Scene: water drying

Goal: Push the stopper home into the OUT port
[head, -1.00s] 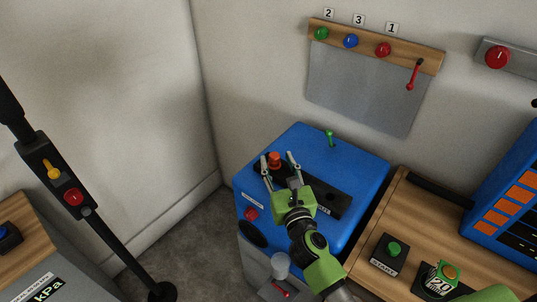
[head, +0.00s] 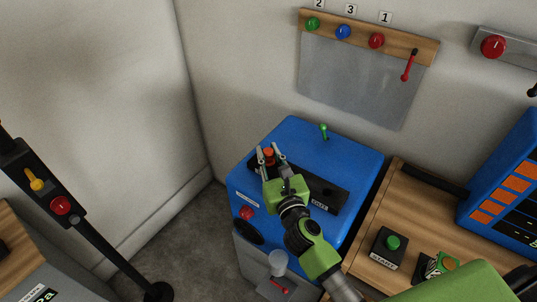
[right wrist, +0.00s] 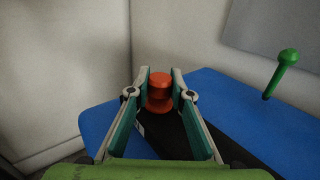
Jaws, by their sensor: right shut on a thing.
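The orange-red stopper (head: 269,153) stands upright at the far left end of the black strip (head: 325,194) on top of the blue machine (head: 350,160). My right gripper (head: 268,149) reaches over the strip with its fingers closed on both sides of the stopper. In the right wrist view the stopper (right wrist: 159,92) sits between the two fingertips, its round cap showing above a narrower waist. The OUT port and the stopper's lower end are hidden, so I cannot tell how deep it sits. My left gripper is not in view.
A green-knobbed lever (head: 324,131) stands behind the strip; it also shows in the right wrist view (right wrist: 281,73). A red button (head: 246,213) is on the machine's front. A wooden bench (head: 385,220) with a green START button (head: 393,242) is to the right. A wall adjoins the back.

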